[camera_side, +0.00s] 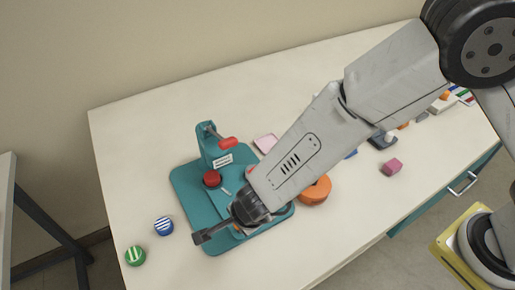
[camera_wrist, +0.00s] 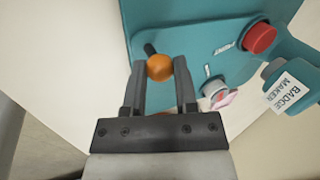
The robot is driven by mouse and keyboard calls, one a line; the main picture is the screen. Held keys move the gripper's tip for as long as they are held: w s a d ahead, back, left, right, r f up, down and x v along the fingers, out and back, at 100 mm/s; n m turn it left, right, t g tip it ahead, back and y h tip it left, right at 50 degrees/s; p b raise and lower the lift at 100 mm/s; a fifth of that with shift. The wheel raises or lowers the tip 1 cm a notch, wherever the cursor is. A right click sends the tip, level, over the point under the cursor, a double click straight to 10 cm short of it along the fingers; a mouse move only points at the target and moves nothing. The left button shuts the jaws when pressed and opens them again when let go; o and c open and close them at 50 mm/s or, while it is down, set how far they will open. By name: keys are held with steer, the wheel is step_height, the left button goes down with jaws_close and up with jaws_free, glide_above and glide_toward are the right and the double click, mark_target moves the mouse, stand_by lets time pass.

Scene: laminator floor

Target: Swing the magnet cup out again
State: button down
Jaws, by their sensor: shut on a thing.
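The teal badge maker (camera_side: 200,205) stands on the table in the side view, with a red round cap (camera_side: 212,178) on its base. My gripper (camera_wrist: 160,72) is shut on an orange ball knob (camera_wrist: 160,66), one finger on each side of it, over the teal base in the wrist view. A short dark rod shows beyond the knob. A grey round piece (camera_wrist: 213,90) with a pinkish-white part sits to the right of the fingers. I cannot tell for certain which piece is the magnet cup.
The press's red-gripped lever (camera_side: 228,143) stands up at the back of the badge maker. A blue striped badge (camera_side: 163,226) and a green one (camera_side: 135,256) lie to the left.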

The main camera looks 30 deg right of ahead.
steer(key=shift+w+a+m+h, duration=0.35)
steer(key=shift+a+m, duration=0.3)
steer(key=shift+m, duration=0.25)
steer(key=shift+w+a+m+h, duration=0.25)
steer(key=shift+w+a+m, duration=0.15)
steer(key=shift+a+m, duration=0.4)
steer(key=shift+c, duration=2)
jaws_free()
steer(key=shift+d, duration=0.1)
steer(key=v, duration=0.7)
steer(key=shift+r, duration=0.4)
